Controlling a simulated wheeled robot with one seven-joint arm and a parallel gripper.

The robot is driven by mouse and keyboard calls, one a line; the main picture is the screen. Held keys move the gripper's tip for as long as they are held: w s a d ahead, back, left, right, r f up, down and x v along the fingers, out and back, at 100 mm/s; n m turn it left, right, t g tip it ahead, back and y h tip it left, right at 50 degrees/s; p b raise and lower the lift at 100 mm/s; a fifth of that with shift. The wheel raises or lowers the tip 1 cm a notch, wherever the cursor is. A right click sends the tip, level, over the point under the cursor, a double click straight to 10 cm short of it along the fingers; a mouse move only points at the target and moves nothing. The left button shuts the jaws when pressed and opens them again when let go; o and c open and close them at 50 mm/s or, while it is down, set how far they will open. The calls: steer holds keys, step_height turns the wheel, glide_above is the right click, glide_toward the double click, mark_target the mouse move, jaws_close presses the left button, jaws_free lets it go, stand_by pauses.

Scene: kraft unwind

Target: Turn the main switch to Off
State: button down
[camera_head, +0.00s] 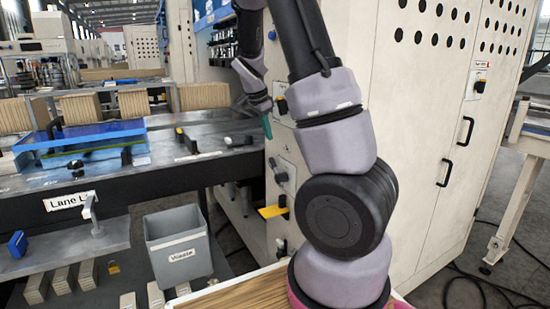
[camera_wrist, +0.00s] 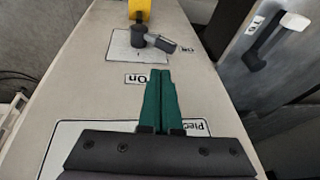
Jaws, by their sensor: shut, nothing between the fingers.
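A dark grey rotary switch (camera_wrist: 150,36) sits on a pale plate on the cabinet, ahead of my fingertips in the wrist view. Its lever points right and slightly toward me, near a small label (camera_wrist: 188,48) too blurred to read. An "On" label (camera_wrist: 137,79) lies on the near side of the plate. The same switch (camera_head: 281,177) appears below my gripper in the head view. No lettering shows that it is the main switch. My gripper (camera_wrist: 160,72) has green fingers, shut and empty, apart from the switch. In the head view my gripper (camera_head: 267,128) points downward beside the cabinet's narrow face.
A yellow handle (camera_head: 272,211) lies beyond the switch. Another dark switch (camera_head: 281,106) is higher on the same face, close to my gripper. A red-labelled switch (camera_head: 480,87) is on the cabinet's wide face. A black machine table (camera_head: 228,158) and grey waste bin (camera_head: 180,245) stand left.

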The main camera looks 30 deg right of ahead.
mark_target(273, 160)
steer(key=shift+t, duration=0.4)
steer(key=x, duration=0.9)
steer(key=shift+s+a+f, duration=0.1)
steer(key=shift+s+f, duration=0.15)
steer(key=shift+f, duration=0.2)
steer(key=shift+w, duration=0.1)
steer(key=shift+w+f+g, duration=0.3)
steer(key=shift+w+g, duration=0.25)
steer(key=shift+g, duration=0.25)
steer(key=w+g, duration=0.1)
steer(key=f+g, duration=0.1)
steer(key=shift+w+f+g, duration=0.3)
steer(key=shift+w+g, duration=0.1)
steer(key=shift+w+a+f, duration=0.1)
steer(key=shift+w+f, duration=0.55)
steer(key=shift+f, duration=0.3)
steer(key=shift+w, duration=0.1)
